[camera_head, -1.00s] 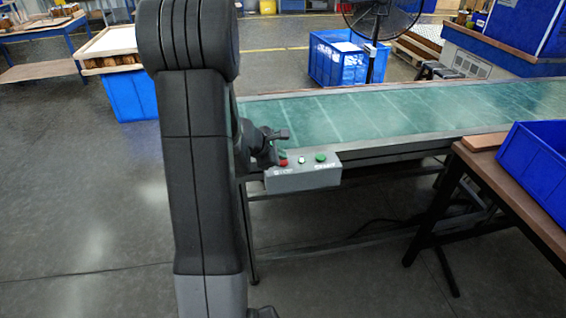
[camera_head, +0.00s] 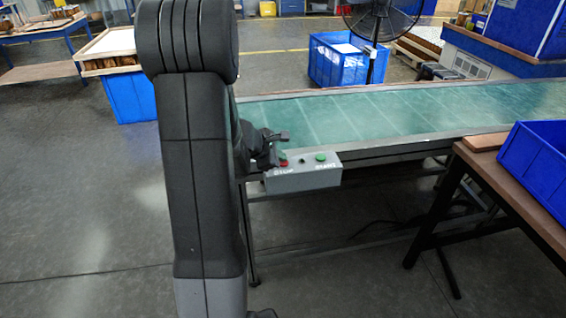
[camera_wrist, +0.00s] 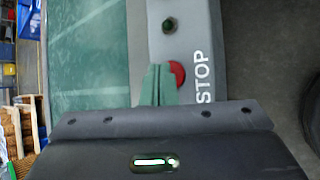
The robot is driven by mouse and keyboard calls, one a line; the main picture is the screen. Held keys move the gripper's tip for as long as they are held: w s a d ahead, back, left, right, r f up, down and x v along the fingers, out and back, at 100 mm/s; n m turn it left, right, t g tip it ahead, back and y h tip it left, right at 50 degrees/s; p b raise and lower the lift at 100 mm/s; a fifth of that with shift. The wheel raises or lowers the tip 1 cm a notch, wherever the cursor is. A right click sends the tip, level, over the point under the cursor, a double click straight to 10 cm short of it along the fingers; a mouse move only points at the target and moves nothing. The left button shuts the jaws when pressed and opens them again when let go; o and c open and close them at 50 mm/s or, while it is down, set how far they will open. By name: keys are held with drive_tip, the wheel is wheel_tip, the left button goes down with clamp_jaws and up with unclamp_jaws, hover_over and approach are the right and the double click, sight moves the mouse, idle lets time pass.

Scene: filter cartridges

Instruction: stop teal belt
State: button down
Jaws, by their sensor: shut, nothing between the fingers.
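The teal belt (camera_head: 400,108) runs from behind my arm to the right edge in the head view; it also shows in the wrist view (camera_wrist: 88,50). The grey control box (camera_head: 305,178) hangs on its near side. It carries a red STOP button (camera_head: 283,163), a small dark lamp (camera_head: 303,160) and a green START button (camera_head: 321,156). My gripper (camera_wrist: 158,68) is shut and empty, with its fingertips right beside the red button (camera_wrist: 178,73) and covering part of its edge. I cannot tell whether they touch it. The lamp (camera_wrist: 169,25) looks unlit.
A brown table (camera_head: 515,195) with a blue bin (camera_head: 545,165) stands at the right, near the belt. Behind the belt are a blue crate (camera_head: 338,65) and a black fan (camera_head: 378,20). The floor at the left front is clear.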

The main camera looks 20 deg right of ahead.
idle(0.5)
drive_tip(key=shift+r+p, duration=0.5)
drive_tip(key=shift+r, duration=0.3)
drive_tip(key=shift+r+p, duration=1.9)
drive_tip(key=shift+r, duration=0.6)
drive_tip(key=shift+f, duration=0.1)
drive_tip(key=shift+f+b, duration=0.65)
drive_tip(key=shift+f, duration=0.1)
drive_tip(key=r+p, duration=0.1)
drive_tip(key=p, duration=0.1)
drive_tip(key=shift+p, duration=0.4)
drive_tip(key=shift+r+p, duration=0.1)
drive_tip(key=shift+p, duration=0.35)
